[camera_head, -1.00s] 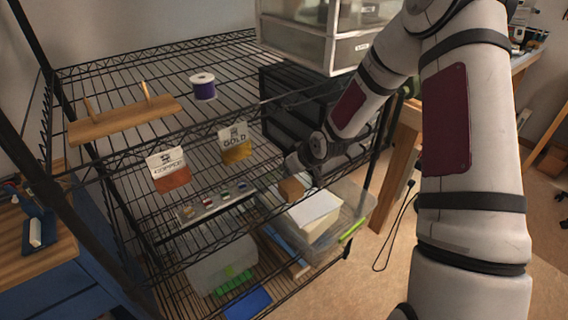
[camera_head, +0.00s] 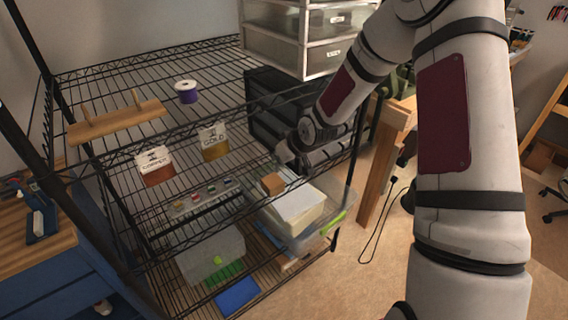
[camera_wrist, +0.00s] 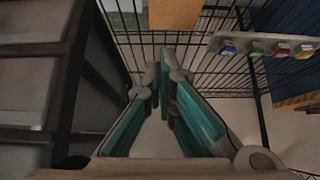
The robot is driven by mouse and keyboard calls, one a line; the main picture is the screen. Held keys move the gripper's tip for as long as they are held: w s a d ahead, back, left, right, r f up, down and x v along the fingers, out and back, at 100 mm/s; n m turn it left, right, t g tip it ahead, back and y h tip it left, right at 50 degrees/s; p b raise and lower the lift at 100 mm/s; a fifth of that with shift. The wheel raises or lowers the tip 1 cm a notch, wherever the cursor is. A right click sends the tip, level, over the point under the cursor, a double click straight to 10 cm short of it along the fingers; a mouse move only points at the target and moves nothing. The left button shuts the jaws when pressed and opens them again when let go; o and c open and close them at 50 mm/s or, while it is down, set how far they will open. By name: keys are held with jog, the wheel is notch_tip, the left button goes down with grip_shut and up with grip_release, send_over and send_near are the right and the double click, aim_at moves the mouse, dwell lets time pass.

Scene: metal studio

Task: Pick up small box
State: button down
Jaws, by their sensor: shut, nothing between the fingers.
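The small box (camera_head: 273,184) is a plain brown block. In the head view it is on the lower shelf level, just below and beside the end of my arm. In the wrist view the brown box (camera_wrist: 174,14) is at the top edge, beyond the fingertips, and partly cut off. My gripper (camera_wrist: 160,72) has teal-lined fingers that come together at their tips, with nothing between them. A gap shows between the fingertips and the box. In the head view my gripper (camera_head: 284,152) is small and dark, and its fingers are hard to make out.
A wire shelf rack (camera_head: 130,80) surrounds the arm's end. A black drawer unit (camera_head: 268,118) stands close by. A clear bin (camera_head: 335,205) with white contents lies below the box. A purple spool (camera_head: 187,92) sits above.

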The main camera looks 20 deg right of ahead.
aim_at(273, 180)
jog(key=c, duration=2)
grip_release()
jog(key=shift+s+r, duration=0.4)
jog(key=shift+r, duration=0.1)
jog(key=o, duration=0.5)
jog(key=shift+s+a, duration=0.2)
jog(key=shift+c, duration=0.2)
jog(key=o, duration=0.5)
jog(key=shift+s+a+g, duration=0.4)
jog(key=shift+g, duration=0.2)
jog(key=o, duration=0.4)
jog(key=shift+s+a+f+g, duration=0.1)
jog(key=shift+s+a+g, duration=0.05)
jog(key=shift+s+g, duration=0.2)
jog(key=shift+m+g+h, duration=0.3)
jog(key=shift+g+h, duration=0.3)
jog(key=shift+g, duration=0.05)
jog(key=x, duration=0.4)
jog(key=d+x, duration=0.1)
jog(key=x, duration=0.1)
jog(key=shift+s+f, duration=0.1)
jog(key=shift+s, duration=0.2)
jog(key=shift+x, duration=2.7)
